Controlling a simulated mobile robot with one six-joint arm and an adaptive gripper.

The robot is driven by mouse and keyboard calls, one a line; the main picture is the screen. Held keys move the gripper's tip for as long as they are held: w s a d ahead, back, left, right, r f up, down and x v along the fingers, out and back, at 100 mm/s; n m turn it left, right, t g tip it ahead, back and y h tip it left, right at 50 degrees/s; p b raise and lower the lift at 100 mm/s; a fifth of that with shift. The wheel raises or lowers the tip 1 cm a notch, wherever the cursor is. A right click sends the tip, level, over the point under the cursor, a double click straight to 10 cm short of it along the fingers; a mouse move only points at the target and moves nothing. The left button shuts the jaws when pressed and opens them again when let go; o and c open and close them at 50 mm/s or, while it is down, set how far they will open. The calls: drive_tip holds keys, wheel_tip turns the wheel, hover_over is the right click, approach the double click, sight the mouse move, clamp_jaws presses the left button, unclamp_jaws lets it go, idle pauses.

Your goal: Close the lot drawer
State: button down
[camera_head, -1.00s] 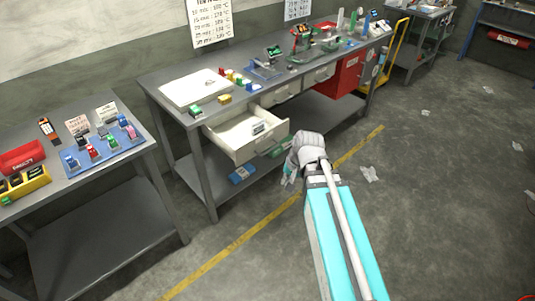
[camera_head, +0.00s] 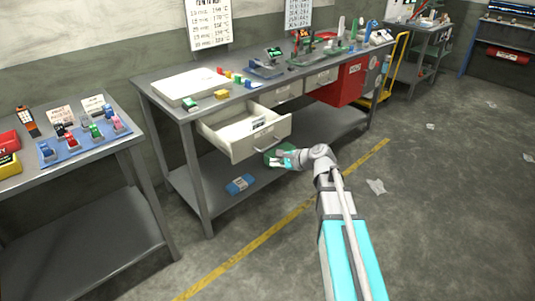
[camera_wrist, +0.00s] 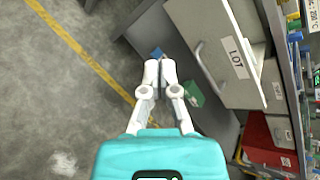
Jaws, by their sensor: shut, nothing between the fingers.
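The lot drawer (camera_head: 258,143) is pulled out from under the middle workbench. Its white front has a bar handle, and a small labelled item lies inside. In the wrist view the drawer front (camera_wrist: 231,55) carries a "LOT" label and its handle stands at the left part of the front. My gripper (camera_head: 277,158) is in front of the drawer, low near the bottom edge of its front. In the wrist view my gripper (camera_wrist: 160,66) is shut and empty, to the left of the handle. It looks apart from the drawer.
The workbench (camera_head: 172,106) holds a white board and small coloured parts. A green box (camera_wrist: 193,88) and a blue box (camera_head: 240,184) lie on its lower shelf. A red cabinet (camera_head: 345,85) hangs to the right. The floor in front is clear except for scraps.

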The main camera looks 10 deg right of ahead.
sight(263, 140)
drive_tip(key=w+d+f+m+t+y+b, duration=0.1)
drive_tip(key=w+d+f+m+t+b, duration=0.5)
drive_tip(key=w+m+b, duration=0.3)
drive_tip(key=d+m+b, duration=0.1)
drive_tip(key=m+b, duration=0.2)
drive_tip(key=b, duration=0.1)
drive_tip(key=shift+w+d+m+t, duration=0.25)
drive_tip(key=shift+w+m+t, duration=0.05)
drive_tip(key=shift+w+t, duration=0.1)
drive_tip(key=x, duration=1.4)
drive_tip(key=shift+f, duration=0.15)
